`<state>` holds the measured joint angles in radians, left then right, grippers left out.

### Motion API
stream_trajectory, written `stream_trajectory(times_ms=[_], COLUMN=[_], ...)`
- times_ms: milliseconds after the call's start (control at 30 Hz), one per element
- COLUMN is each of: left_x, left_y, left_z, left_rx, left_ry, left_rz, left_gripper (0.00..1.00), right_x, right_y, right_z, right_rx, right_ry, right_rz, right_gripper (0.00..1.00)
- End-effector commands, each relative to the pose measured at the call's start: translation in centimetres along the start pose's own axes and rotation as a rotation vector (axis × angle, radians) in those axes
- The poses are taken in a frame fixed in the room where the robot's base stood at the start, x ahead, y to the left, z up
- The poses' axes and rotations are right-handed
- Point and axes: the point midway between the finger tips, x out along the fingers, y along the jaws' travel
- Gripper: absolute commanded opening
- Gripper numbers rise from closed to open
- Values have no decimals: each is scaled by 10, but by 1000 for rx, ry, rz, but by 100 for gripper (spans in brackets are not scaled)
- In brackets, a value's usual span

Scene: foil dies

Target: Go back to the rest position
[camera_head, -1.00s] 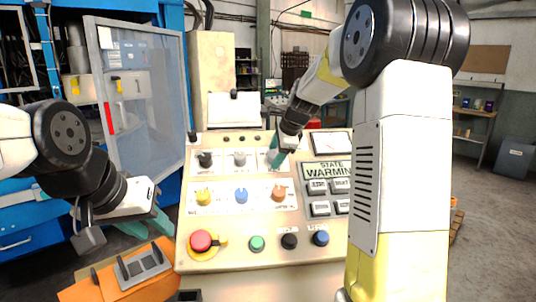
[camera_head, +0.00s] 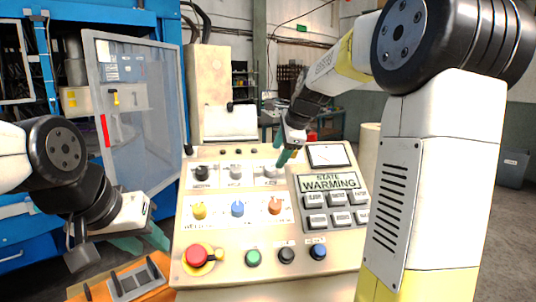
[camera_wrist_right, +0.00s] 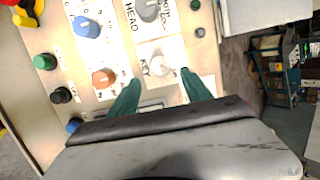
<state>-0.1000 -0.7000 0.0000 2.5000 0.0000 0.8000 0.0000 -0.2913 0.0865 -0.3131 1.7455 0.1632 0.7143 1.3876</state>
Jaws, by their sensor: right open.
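My right gripper (camera_head: 287,157) is over the upper right of the control panel (camera_head: 222,270), near a pale key switch (camera_head: 270,172). In the right wrist view its two green fingers (camera_wrist_right: 160,92) are spread apart with nothing between them, and the key switch (camera_wrist_right: 157,58) lies just beyond the tips. I cannot tell whether a finger touches it. My left gripper (camera_head: 145,241) is at the lower left, left of the panel, above an orange surface. Its green fingers show partly, and it appears open and empty.
A blue machine with a clear door (camera_head: 140,110) stands at the left. An orange holder (camera_head: 158,292) is at the lower left.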

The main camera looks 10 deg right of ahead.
Motion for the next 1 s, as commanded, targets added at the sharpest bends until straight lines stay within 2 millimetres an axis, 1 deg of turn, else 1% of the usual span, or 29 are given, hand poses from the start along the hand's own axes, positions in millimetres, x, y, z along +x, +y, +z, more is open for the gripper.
stream_trajectory(times_ms=[67,167,267,300,367,400,467,500,567,600,700,800,833,900,1000], left_x=[0,0,0,0,0,0,0,0,0,0,0,0,0,0,0], left_y=[0,0,0,0,0,0,0,0,0,0,0,0,0,0,0], left_z=[0,0,0,0,0,0,0,0,0,0,0,0,0,0,0], left_rx=[0,0,0,0,0,0,0,0,0,0,0,0,0,0,0], left_ry=[0,0,0,0,0,0,0,0,0,0,0,0,0,0,0], left_rz=[0,0,0,0,0,0,0,0,0,0,0,0,0,0,0], left_gripper=[36,36,36,36,36,36,36,36,36,36,36,36,36,36,36], right_x=[-5,-20,-46,-56,-72,-81,-93,-100,-109,-113,-120,-122,-122,-123,-123], right_y=[4,21,54,70,96,114,142,160,187,204,242,268,273,282,286], right_z=[0,2,8,10,15,18,23,25,28,30,32,32,32,32,32], right_rx=[-24,-121,-306,-399,-545,-646,-797,-898,-1046,-1137,-1340,-1482,-1514,-1565,-1589], right_ry=[-3,-16,-37,-44,-54,-57,-62,-62,-60,-58,-51,-44,-43,-40,-40], right_rz=[0,3,7,9,10,10,13,15,19,24,38,53,56,63,67], right_gripper=[57,57,57,57,57,57,57,57,57,57,57,57,57,57,57])
